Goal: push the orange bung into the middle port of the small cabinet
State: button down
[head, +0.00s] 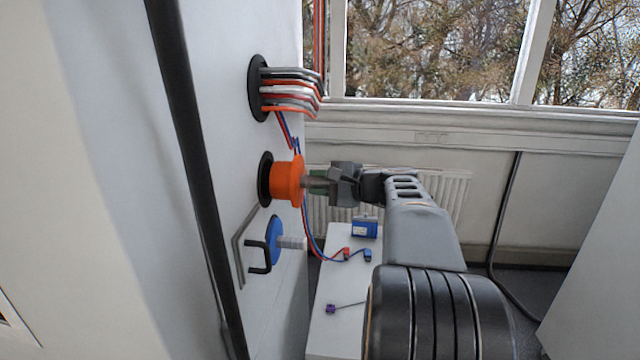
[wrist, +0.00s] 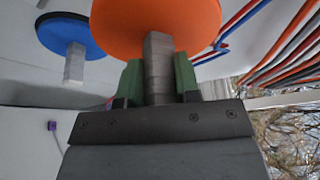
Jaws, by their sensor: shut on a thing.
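The orange bung (head: 287,180) is at the middle port (head: 265,180), a black ring on the white cabinet face (head: 225,130). In the head view its inner end meets or enters the ring; how deep it sits I cannot tell. A wide orange part still stands out from the face. My gripper (head: 318,183) is shut on the bung's grey stem. In the wrist view the green finger pads (wrist: 158,80) lie on both sides of the stem (wrist: 158,60), with the orange disc (wrist: 155,22) beyond. The disc hides the port there.
Above, a cable bundle (head: 290,90) leaves the upper port. Below, a blue bung (head: 274,240) with a grey stem fills the lower port beside a black hook (head: 258,256). Red and blue leads hang behind my gripper. A low white bench (head: 340,285) carries a blue box (head: 364,227).

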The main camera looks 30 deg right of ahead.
aim_at(300, 181)
jog(key=shift+w+a+b, duration=0.5)
jog(key=shift+w+a, duration=0.6)
jog(key=shift+a, duration=0.2)
jog(key=shift+w+a+b, duration=0.5)
jog(key=shift+w+a, duration=0.55)
jog(key=shift+a, duration=0.2)
dwell(4.3)
grip_release()
dwell(0.7)
